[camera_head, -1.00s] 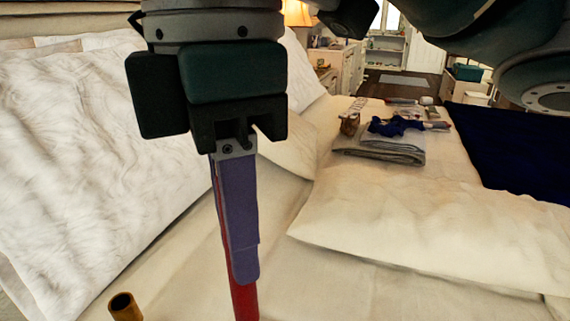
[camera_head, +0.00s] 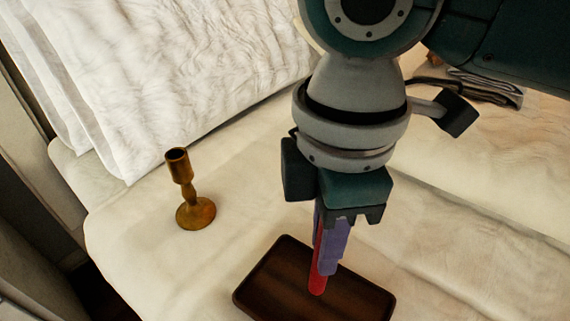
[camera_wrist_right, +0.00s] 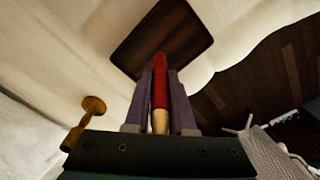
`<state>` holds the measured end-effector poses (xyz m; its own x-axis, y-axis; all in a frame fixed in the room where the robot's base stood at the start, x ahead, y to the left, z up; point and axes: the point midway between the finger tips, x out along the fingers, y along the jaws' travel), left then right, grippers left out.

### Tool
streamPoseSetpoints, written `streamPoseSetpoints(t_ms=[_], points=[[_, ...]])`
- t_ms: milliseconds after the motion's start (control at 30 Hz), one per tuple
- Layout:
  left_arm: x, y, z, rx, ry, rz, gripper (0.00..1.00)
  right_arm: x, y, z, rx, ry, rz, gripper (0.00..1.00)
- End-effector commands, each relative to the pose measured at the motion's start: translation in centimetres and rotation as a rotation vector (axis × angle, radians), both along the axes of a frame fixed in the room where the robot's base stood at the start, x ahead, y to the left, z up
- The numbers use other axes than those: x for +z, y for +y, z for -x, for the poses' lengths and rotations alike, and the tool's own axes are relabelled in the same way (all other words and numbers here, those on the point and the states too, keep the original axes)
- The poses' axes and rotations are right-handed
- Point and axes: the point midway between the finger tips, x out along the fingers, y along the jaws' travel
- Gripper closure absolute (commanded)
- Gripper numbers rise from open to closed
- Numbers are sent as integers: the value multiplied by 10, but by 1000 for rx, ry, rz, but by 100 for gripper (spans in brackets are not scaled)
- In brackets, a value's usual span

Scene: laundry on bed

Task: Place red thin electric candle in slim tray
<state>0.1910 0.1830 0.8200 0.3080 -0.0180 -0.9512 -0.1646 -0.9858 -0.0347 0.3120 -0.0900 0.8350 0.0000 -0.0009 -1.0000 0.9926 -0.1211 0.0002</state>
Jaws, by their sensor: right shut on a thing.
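My right gripper (camera_head: 327,266) is shut on the red thin electric candle (camera_head: 317,284), which hangs upright with its lower end beyond the purple fingers. The candle also shows between the fingers in the right wrist view (camera_wrist_right: 160,84). The slim tray (camera_head: 268,284) is a dark brown rectangular tray on the bed, and it shows in the wrist view too (camera_wrist_right: 138,45). The candle's lower end appears over the tray; I cannot tell whether it touches. The tray's near edge is cut off in the head view. My left gripper is not in view.
A brass candlestick (camera_head: 190,195) stands on the bed left of the tray. White pillows (camera_head: 180,70) lie behind it. The cream bedding around the tray is mostly clear.

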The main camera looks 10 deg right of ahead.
Motion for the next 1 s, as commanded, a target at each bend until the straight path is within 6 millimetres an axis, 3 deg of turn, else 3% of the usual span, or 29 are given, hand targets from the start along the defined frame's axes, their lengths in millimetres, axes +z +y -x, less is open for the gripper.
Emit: streamPoseSetpoints(t_ms=[333, 700, 733, 1000], points=[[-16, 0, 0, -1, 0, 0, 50, -44, 0, 0, 0, 0, 1, 100], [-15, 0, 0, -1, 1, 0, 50, -47, 0, 0, 0, 0, 1, 100], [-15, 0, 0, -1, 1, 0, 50, -47, 0, 0, 0, -1, 1, 76], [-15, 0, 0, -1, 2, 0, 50, -47, 0, 0, 0, -1, 1, 47]])
